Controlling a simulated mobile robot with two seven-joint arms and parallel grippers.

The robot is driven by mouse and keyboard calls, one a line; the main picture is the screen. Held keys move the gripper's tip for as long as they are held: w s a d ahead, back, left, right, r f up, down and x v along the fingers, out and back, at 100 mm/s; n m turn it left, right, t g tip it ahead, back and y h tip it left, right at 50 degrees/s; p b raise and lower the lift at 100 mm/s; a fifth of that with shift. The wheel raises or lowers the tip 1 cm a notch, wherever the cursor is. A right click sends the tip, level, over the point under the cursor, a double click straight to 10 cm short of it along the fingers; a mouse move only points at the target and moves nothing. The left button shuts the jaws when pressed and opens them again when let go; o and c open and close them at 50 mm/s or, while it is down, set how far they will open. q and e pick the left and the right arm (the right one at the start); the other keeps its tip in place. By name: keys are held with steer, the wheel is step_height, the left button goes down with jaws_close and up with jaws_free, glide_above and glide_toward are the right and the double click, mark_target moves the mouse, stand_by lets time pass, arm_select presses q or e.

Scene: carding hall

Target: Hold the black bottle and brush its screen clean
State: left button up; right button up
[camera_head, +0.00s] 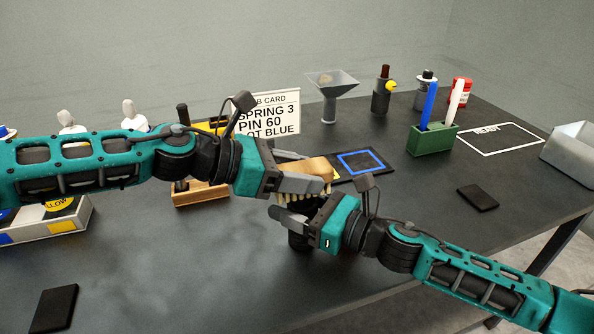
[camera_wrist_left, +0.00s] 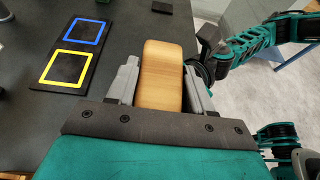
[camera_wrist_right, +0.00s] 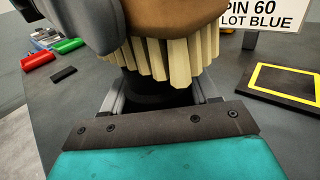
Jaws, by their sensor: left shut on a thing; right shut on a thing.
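My left gripper (camera_head: 303,178) is shut on a wooden brush (camera_head: 310,169) with pale bristles pointing down. The brush's smooth wooden back (camera_wrist_left: 163,65) lies between the fingers in the left wrist view. My right gripper (camera_head: 300,218) is shut on the black bottle (camera_head: 297,242), mostly hidden behind the gripper. In the right wrist view the dark bottle (camera_wrist_right: 150,95) shows between the fingers, just beyond the bristles (camera_wrist_right: 172,60). The brush is directly over the bottle's upper part; I cannot tell if they touch. The bottle's screen is hidden.
A dark pad with blue and yellow squares (camera_wrist_left: 73,56) lies close behind. A card (camera_head: 270,112), funnel (camera_head: 330,90), green pen holder (camera_head: 432,139) and grey bin (camera_head: 572,150) stand at the back and right. Black slabs lie at front left (camera_head: 54,307) and right (camera_head: 478,198).

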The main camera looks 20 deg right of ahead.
arm_select(q)
steer(key=d, duration=0.2)
steer(key=shift+s+d, duration=0.15)
steer(key=shift+d, duration=0.15)
steer(key=shift+r, duration=4.1)
arm_select(e)
steer(key=o, duration=1.6)
steer(key=shift+s+d, duration=0.1)
steer(key=v, duration=1.1)
steer(key=shift+s+d, duration=0.2)
steer(key=shift+d, duration=0.1)
